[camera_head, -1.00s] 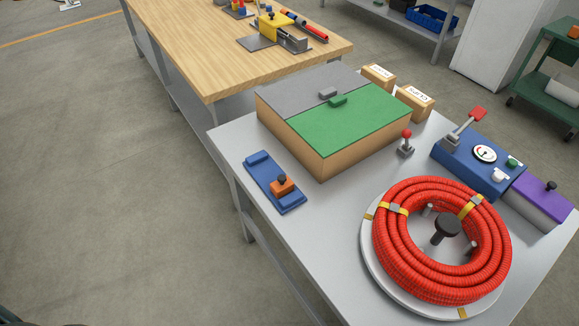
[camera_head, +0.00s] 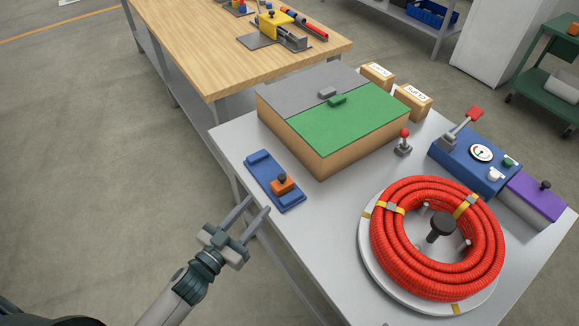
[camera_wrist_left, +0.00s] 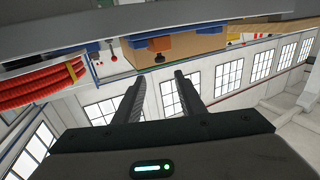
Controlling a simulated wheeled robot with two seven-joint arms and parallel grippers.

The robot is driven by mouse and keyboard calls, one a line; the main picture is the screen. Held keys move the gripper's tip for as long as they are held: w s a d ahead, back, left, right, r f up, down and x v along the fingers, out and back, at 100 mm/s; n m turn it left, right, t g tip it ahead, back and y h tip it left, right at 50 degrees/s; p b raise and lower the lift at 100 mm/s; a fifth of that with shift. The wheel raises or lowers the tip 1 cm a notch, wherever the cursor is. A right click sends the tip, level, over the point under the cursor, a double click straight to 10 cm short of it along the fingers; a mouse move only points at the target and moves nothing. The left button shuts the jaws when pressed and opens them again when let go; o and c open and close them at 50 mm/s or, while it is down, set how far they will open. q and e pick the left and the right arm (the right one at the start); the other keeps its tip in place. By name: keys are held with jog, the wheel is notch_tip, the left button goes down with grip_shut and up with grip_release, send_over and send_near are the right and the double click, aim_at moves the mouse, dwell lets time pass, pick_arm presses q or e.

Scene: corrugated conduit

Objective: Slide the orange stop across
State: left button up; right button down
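The orange stop (camera_head: 279,188), a small block with a black knob on top, sits near the front end of a blue rail (camera_head: 261,172) on the grey table. My left gripper (camera_head: 259,204) is open and empty. In the head view its fingertips point at the near end of the rail, by the table's left edge, apart from the stop. In the left wrist view, which looks upside down, the stop (camera_wrist_left: 150,43) shows beyond the two spread fingers (camera_wrist_left: 160,77). My right gripper is not in view.
A box with a green and grey lid (camera_head: 338,128) stands behind the rail. A red corrugated conduit coil (camera_head: 395,262) lies on a round holder to the right. A blue panel with a red lever (camera_head: 460,165) is farther right. Bare table lies between rail and coil.

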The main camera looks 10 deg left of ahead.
aim_at(282, 182)
pick_arm(q)
jog(key=shift+w, duration=0.1)
jog(key=p+x, duration=0.4)
jog(key=x, duration=1.3)
jog(key=shift+w+d, duration=0.1)
jog(key=shift+w, duration=0.05)
jog(key=shift+c, duration=0.6)
